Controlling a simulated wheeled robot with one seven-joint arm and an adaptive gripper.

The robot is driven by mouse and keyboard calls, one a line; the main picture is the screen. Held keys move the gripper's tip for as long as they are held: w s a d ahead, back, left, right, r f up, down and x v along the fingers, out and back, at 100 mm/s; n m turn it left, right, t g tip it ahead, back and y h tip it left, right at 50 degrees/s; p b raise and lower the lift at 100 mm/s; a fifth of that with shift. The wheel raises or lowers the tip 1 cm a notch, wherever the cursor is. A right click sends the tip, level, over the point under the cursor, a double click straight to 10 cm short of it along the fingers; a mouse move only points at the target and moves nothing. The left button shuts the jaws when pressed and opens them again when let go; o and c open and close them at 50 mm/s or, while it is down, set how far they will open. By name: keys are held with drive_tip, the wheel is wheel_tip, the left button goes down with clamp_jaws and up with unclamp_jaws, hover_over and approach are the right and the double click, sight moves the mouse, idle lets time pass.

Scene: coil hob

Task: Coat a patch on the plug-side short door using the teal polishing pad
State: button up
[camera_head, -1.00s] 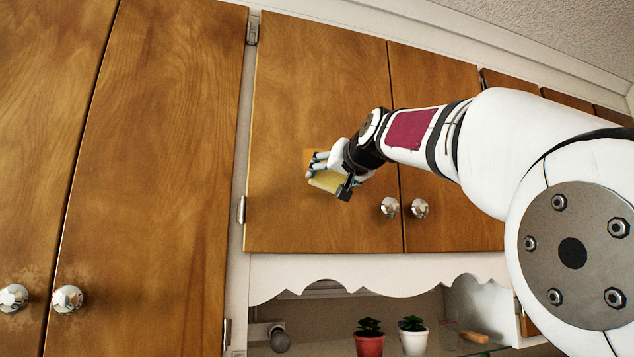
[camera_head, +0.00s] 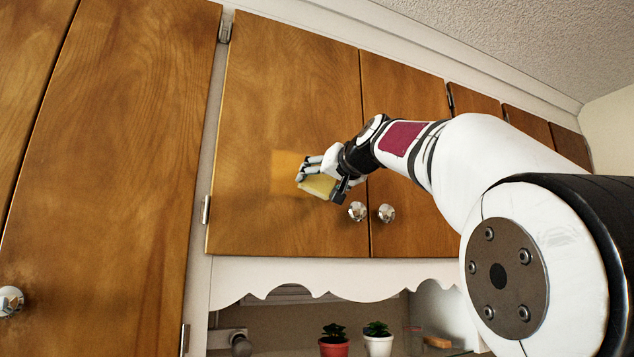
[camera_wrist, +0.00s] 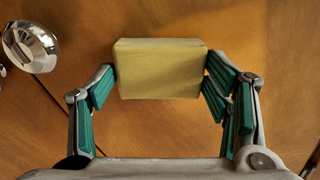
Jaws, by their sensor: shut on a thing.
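My gripper (camera_head: 318,174) is shut on a pale yellow block-shaped pad (camera_head: 318,186); no teal pad shows. In the wrist view the pad (camera_wrist: 160,70) sits between my green-lined fingers, with brown door wood behind it. The short wooden door (camera_head: 290,100) fills the middle of the head view. The pad is at the door's lower right part, left of its knob (camera_head: 357,211); I cannot tell whether it touches the wood. A lighter orange patch (camera_head: 285,162) shows on the door just left of and above the pad.
A second short door (camera_head: 400,90) with its own knob (camera_head: 386,213) adjoins on the right. A tall door (camera_head: 110,170) stands on the left. Below are a scalloped white trim (camera_head: 320,277) and two potted plants (camera_head: 334,340) (camera_head: 377,338). A chrome knob (camera_wrist: 32,46) is close left in the wrist view.

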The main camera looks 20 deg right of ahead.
drive_tip(key=shift+r, duration=0.1)
drive_tip(key=shift+w+a+r+p, duration=0.1)
drive_tip(key=shift+a+r+p, duration=0.15)
drive_tip(key=shift+a+p, duration=0.45)
drive_tip(key=shift+s+a+r+p, duration=0.1)
drive_tip(key=shift+a+r+p, duration=0.2)
drive_tip(key=shift+a+p, duration=0.35)
drive_tip(key=shift+w+a+r+p, duration=0.1)
drive_tip(key=shift+a+r+p, duration=0.15)
drive_tip(key=shift+a+p, duration=0.45)
drive_tip(key=shift+a+r+p, duration=0.1)
drive_tip(key=shift+a+p, duration=1.15)
drive_tip(key=shift+a, duration=1.4)
drive_tip(key=shift+a+p, duration=0.6)
drive_tip(key=shift+a, duration=0.45)
drive_tip(key=shift+r, duration=0.85)
drive_tip(key=shift+d+b, duration=0.45)
drive_tip(key=shift+d, duration=0.85)
drive_tip(key=shift+d+b, duration=0.7)
drive_tip(key=shift+d, duration=1.95)
drive_tip(key=shift+d, duration=1.8)
